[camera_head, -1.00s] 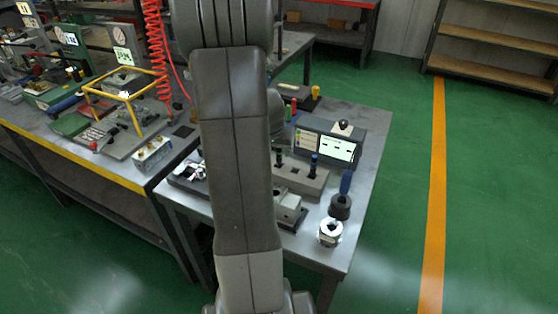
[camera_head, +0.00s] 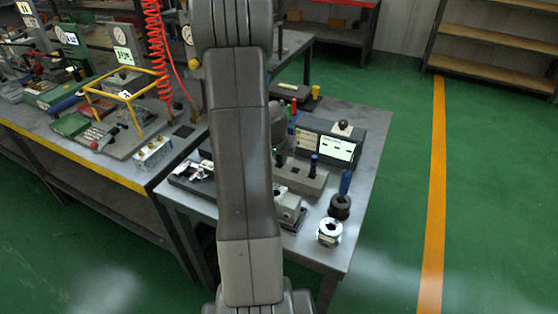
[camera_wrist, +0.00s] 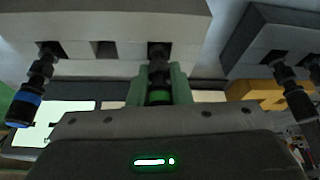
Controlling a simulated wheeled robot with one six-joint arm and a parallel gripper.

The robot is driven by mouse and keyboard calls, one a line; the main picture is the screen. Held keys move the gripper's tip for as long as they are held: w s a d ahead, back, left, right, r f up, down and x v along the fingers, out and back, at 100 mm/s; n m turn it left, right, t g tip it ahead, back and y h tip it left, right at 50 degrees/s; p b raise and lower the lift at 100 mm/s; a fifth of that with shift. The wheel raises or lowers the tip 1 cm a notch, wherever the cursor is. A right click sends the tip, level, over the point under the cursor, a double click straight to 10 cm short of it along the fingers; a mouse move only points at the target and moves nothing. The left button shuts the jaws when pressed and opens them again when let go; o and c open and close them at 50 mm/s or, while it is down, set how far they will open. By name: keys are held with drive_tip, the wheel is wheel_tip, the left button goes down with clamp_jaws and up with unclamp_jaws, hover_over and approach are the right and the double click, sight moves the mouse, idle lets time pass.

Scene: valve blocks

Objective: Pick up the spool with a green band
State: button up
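The spool with a green band (camera_wrist: 159,97) is in the middle of the wrist view. It is dark, and its far end sits in a square hole of a grey block (camera_wrist: 105,35). My gripper's green fingers (camera_wrist: 160,88) stand on either side of it and look open; I cannot tell whether either touches it. A spool with a blue band (camera_wrist: 25,105) sits in the same block at the left, with an empty hole between the two. In the head view the block (camera_head: 300,180) stands on the table, and my arm hides my gripper.
Another block (camera_wrist: 275,35) with dark spools (camera_wrist: 294,95) is at the right of the wrist view. In the head view, a screen (camera_head: 337,147), a black round part (camera_head: 340,207) and a silver round part (camera_head: 329,232) are near the table's right edge. Green floor lies beyond.

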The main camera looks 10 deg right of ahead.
clamp_jaws()
